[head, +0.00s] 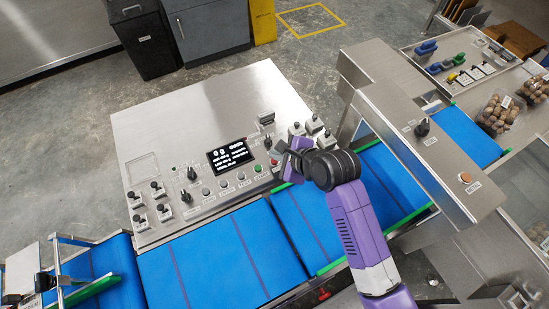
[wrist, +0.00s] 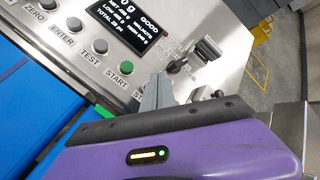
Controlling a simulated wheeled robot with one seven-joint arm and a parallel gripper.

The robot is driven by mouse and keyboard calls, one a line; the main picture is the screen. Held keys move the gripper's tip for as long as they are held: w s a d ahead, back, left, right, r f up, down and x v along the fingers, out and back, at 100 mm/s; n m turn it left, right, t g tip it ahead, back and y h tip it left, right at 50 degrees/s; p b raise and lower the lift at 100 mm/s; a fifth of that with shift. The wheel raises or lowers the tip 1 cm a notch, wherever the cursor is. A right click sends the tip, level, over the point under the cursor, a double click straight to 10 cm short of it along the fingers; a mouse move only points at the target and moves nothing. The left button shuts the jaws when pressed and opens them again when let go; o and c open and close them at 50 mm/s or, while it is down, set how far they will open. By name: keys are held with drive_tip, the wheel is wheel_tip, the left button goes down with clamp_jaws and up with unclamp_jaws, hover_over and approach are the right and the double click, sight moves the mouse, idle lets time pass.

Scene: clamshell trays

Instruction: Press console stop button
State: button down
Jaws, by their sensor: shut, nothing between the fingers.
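The console (head: 150,117) is a sloped metal panel with a lit display (head: 229,154) and a row of round buttons along its front edge. The green start button (head: 258,168) also shows in the wrist view (wrist: 123,68). The red stop button (head: 275,162) is just right of it, close to my gripper. In the wrist view the stop button is hidden behind my gripper's fingers, and only the start of its label shows. My gripper (head: 279,149) is shut and empty over the console's right part. Its grey fingers (wrist: 157,92) point at the panel; contact cannot be told.
A blue conveyor belt (head: 215,267) runs along the console's front. A metal arch with a knob (head: 422,128) stands to the right. Switches (head: 314,124) stick up at the console's right end. A black bin (head: 142,40) stands behind.

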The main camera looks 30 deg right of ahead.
drive_tip(key=shift+r+p, duration=1.5)
drive_tip(key=shift+p, duration=0.1)
drive_tip(key=shift+r, duration=1)
wheel_tip(320, 180, up, 5)
drive_tip(key=w+d+n+t+h, duration=0.1)
drive_tip(key=w+d+n+t, duration=0.15)
drive_tip(key=n, duration=0.25)
wheel_tip(320, 180, up, 2)
drive_tip(key=n+t+h+b, duration=0.1)
drive_tip(key=n+t+h, duration=0.15)
drive_tip(key=n, duration=0.35)
hover_over(277, 163)
drive_tip(key=s+d, duration=0.2)
drive_tip(key=d, duration=0.1)
drive_tip(key=s+a+f+n+b, duration=0.1)
drive_tip(key=s+n+b, duration=0.2)
drive_tip(key=s, duration=1.3)
drive_tip(key=s+a+n+y+b, duration=0.1)
drive_tip(key=s+a+n+b, duration=0.1)
drive_tip(key=s+n, duration=0.8)
drive_tip(key=s+b, duration=0.1)
drive_tip(key=s, duration=0.4)
drive_tip(key=shift+s+a+f+n+t+b, duration=0.15)
drive_tip(key=shift+s+f+n+t+b, duration=0.15)
drive_tip(key=shift+s+f+t+b, duration=0.1)
